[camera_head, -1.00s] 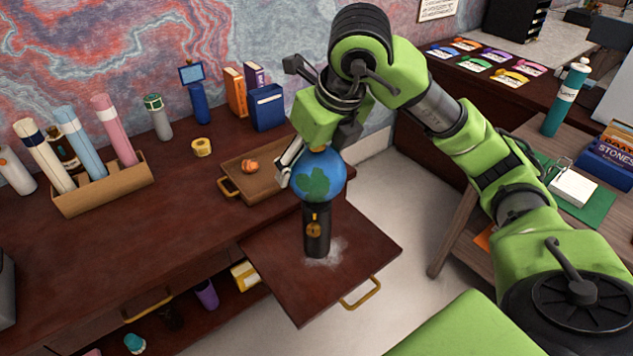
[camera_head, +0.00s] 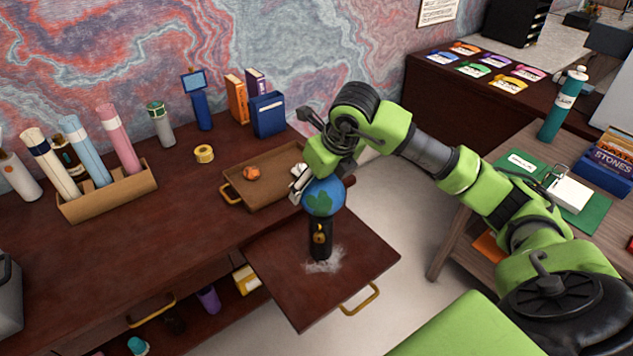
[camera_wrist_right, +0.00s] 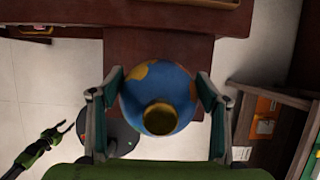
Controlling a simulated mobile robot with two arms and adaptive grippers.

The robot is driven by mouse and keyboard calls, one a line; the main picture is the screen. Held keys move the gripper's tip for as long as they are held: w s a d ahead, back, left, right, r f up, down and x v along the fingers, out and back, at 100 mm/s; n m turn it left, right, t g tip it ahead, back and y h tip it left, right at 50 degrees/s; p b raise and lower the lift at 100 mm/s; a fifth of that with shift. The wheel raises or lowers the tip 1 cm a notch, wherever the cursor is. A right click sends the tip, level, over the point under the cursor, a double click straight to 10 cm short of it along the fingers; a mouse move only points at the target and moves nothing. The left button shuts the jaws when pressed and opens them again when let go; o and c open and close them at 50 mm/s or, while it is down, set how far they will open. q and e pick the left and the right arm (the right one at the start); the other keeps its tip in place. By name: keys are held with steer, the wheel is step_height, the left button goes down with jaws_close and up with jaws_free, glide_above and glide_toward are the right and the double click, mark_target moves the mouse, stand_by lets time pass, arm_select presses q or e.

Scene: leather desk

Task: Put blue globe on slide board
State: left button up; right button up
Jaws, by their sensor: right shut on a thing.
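The blue globe (camera_head: 324,198) has green land and a tall dark stand with a gold emblem. It is upright, over the slide board (camera_head: 362,255), a dark red-brown pull-out panel with a gold handle. The foot of its stand is close to a pale patch on the board; I cannot tell whether it touches. My right gripper (camera_head: 318,182) is shut on the globe from above. The right wrist view shows the globe (camera_wrist_right: 180,88) between its two fingers. My left gripper (camera_wrist_right: 53,132) appears at the lower left of that view, fingers apart and empty.
A wooden tray (camera_head: 288,192) with a small orange object lies on the desk behind the board. A side table (camera_head: 455,235) stands to the right.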

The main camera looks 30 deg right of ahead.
steer(key=shift+f, duration=0.15)
steer(key=shift+f, duration=0.15)
steer(key=o, duration=1.9)
steer(key=shift+o, duration=0.2)
